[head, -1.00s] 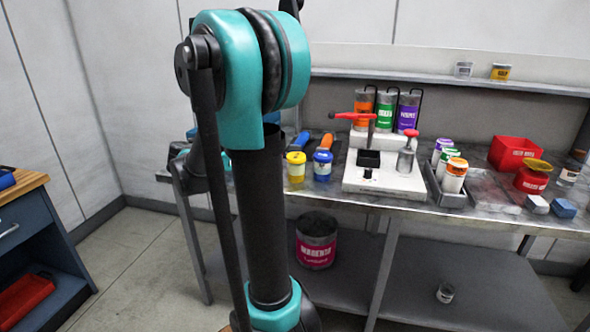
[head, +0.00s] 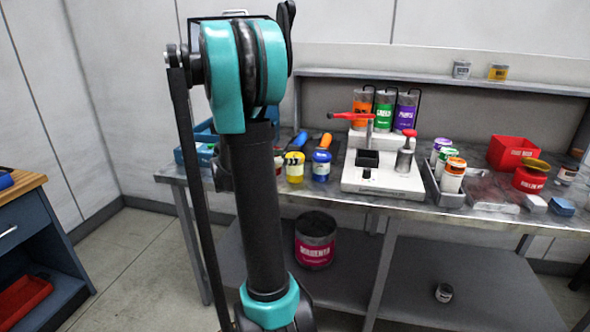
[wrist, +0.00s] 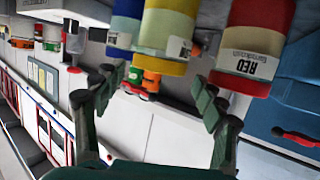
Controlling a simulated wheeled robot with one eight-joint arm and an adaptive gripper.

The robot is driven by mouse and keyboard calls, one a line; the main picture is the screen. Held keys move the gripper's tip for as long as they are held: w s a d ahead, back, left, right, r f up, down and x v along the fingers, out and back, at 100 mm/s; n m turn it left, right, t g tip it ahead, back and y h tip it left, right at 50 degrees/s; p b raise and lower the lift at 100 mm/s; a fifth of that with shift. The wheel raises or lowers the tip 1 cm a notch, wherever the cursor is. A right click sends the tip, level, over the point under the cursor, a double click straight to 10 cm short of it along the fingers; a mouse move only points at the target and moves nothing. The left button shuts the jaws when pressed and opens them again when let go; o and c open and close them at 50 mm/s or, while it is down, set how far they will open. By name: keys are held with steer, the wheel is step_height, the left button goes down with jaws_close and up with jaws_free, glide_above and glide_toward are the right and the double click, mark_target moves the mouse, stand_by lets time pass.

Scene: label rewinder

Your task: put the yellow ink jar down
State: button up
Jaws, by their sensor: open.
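The yellow ink jar (head: 294,172) stands upright on the workbench (head: 430,206), beside the blue jar (head: 321,168). In the wrist view the yellow jar (wrist: 167,40) shows at the top, between the blue jar (wrist: 124,24) and the red jar (wrist: 252,50). My gripper (wrist: 158,88) is open, with one finger on each side of the yellow jar's near end and a visible gap between them. Nothing is held. In the head view my arm hides most of the gripper; a dark fingertip shows in front of the yellow jar. Contact cannot be told.
A white device with a red handle (head: 383,178) stands right of the jars. A grey tray (head: 448,195) holds several small jars. A red bin (head: 512,152) stands further right. A teal crate (head: 192,160) is left, partly behind my arm.

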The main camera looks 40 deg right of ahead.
mark_target(293, 156)
steer(key=x, duration=0.4)
steer(key=shift+d+f, duration=0.1)
steer(key=shift+d, duration=0.1)
steer(key=shift+s, duration=0.1)
steer(key=c, duration=1.4)
steer(key=shift+c, duration=0.2)
step_height(293, 156, up, 20)
